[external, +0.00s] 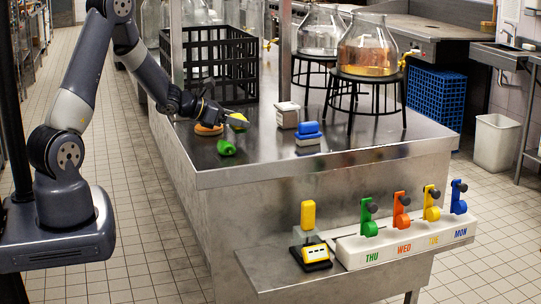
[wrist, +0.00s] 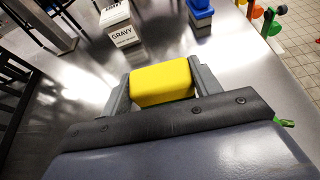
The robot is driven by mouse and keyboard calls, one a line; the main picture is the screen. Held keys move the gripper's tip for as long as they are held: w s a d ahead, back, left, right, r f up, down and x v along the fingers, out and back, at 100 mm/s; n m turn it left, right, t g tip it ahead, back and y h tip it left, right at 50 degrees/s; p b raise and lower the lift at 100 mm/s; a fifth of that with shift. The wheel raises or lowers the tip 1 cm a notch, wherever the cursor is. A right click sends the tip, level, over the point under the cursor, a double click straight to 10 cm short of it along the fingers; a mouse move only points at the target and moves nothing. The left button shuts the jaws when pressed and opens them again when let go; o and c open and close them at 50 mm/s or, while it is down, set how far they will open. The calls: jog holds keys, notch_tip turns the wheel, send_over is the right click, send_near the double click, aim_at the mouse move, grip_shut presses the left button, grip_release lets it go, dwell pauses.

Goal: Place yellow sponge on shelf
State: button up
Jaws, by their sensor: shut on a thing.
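The yellow sponge (wrist: 162,84) is a block clamped between the two grey fingers of my gripper (wrist: 163,88) in the wrist view. In the external view my gripper (external: 232,117) is low over the left part of the steel table, with the yellow sponge (external: 239,121) at its tips. I cannot tell whether the sponge touches the tabletop. A low steel shelf (external: 262,268) juts from the table's near side, well to the front and right of my gripper.
An orange item (external: 208,129) and a green item (external: 227,148) lie close to my gripper. A white gravy box (wrist: 120,25) and blue-topped block (external: 308,130) stand beyond. A black crate (external: 215,62) is behind. The shelf holds a yellow-topped stand (external: 308,215) and weekday rack (external: 360,250).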

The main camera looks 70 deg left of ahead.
aim_at(232, 129)
jog(key=shift+f, duration=1.5)
jog(key=shift+f, duration=0.25)
jog(key=o, duration=0.9)
jog(key=shift+r, duration=0.1)
jog(key=shift+o, duration=0.2)
jog(key=shift+r, duration=0.15)
jog(key=shift+s+r, duration=0.1)
jog(key=b+v, duration=0.1)
jog(key=v, duration=1)
jog(key=shift+o, duration=0.5)
jog(key=shift+s+r, duration=0.15)
jog(key=shift+s, duration=0.2)
